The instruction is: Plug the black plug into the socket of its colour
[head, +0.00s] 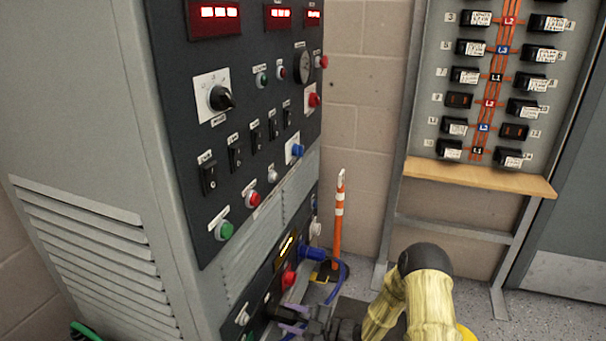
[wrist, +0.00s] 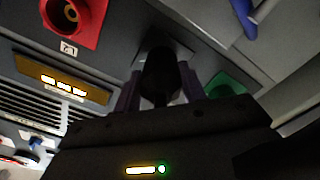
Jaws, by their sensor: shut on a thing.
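My gripper (head: 293,320) is low at the cabinet's lower panel, at the bottom edge of the head view. Its two purple fingers are shut on the black plug (wrist: 160,72), which points away from the wrist camera toward the panel. A grey mounting plate shows just behind the plug's far end. The plug hides whatever is at the plate's middle, so I cannot tell whether it touches or enters a socket. The red socket (wrist: 72,18) is up and left of the plug in the wrist view. A green socket (wrist: 232,84) is on the right, partly behind a finger.
A blue plug with its cable (head: 313,254) sticks out from the lower panel, beyond my gripper. An orange-and-white post (head: 339,215) stands behind it. The breaker board (head: 480,150) with a wooden ledge (head: 480,178) is at the right. An amber display (wrist: 62,85) is left of the plug.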

